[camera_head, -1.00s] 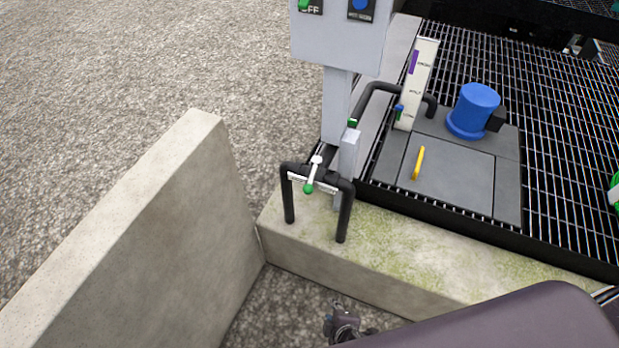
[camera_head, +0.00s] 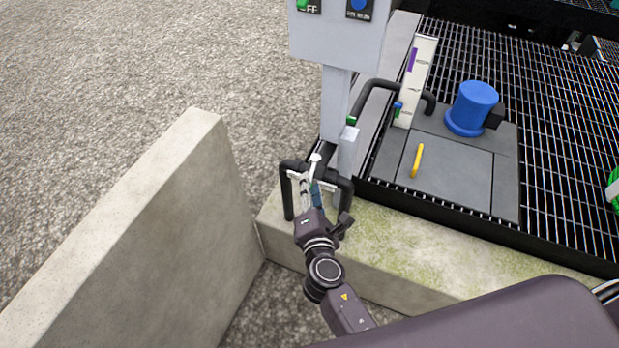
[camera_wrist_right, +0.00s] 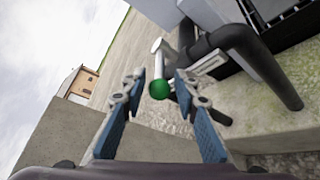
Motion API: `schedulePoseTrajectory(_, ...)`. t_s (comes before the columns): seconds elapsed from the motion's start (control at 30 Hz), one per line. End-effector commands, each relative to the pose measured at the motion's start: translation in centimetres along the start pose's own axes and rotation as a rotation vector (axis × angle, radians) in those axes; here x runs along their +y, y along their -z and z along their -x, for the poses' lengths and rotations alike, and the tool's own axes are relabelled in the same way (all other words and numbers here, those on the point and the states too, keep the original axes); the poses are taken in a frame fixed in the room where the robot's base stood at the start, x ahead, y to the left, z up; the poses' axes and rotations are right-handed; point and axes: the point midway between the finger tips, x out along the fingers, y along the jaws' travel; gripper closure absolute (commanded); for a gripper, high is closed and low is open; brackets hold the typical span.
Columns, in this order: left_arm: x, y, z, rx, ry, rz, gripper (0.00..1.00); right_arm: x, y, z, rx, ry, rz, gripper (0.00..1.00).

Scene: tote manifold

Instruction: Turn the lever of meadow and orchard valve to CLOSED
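The valve lever (camera_head: 315,159) is a short white bar on a black pipe loop (camera_head: 346,190) on the concrete ledge; its lower end is hidden by my gripper in the head view. In the right wrist view the lever (camera_wrist_right: 158,58) ends in a green ball knob (camera_wrist_right: 159,89). My right gripper (camera_head: 312,186) has reached the loop. In the right wrist view its blue-padded fingers (camera_wrist_right: 160,76) are spread, with the knob showing in the gap between the tips; I cannot tell contact. The label plate (camera_wrist_right: 209,63) is partly visible, its words unreadable. My left gripper is not in view.
A grey control box (camera_head: 338,32) on a post stands behind the loop. A concrete wall (camera_head: 130,235) rises on the left. A blue cylinder (camera_head: 474,108) and yellow handle (camera_head: 417,161) sit on grey panels, right. Black grating (camera_head: 560,170) lies beyond.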

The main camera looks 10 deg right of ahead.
Motion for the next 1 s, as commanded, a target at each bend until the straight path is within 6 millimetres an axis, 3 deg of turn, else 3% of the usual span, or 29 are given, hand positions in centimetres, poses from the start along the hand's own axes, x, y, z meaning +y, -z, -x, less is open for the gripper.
schedulePoseTrajectory(0.2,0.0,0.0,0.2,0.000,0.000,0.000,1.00,0.1,0.0,-2.6,0.000,-0.001,-0.001,0.72)
schedulePoseTrajectory(0.57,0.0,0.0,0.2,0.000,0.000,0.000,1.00,0.0,0.1,-3.1,0.001,0.000,-0.002,0.72)
schedulePoseTrajectory(0.83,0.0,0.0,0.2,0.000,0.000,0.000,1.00,0.0,0.1,-3.1,0.001,0.001,-0.002,1.00)
schedulePoseTrajectory(1.0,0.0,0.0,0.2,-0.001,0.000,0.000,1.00,0.0,0.1,-3.1,0.001,0.001,-0.002,1.00)
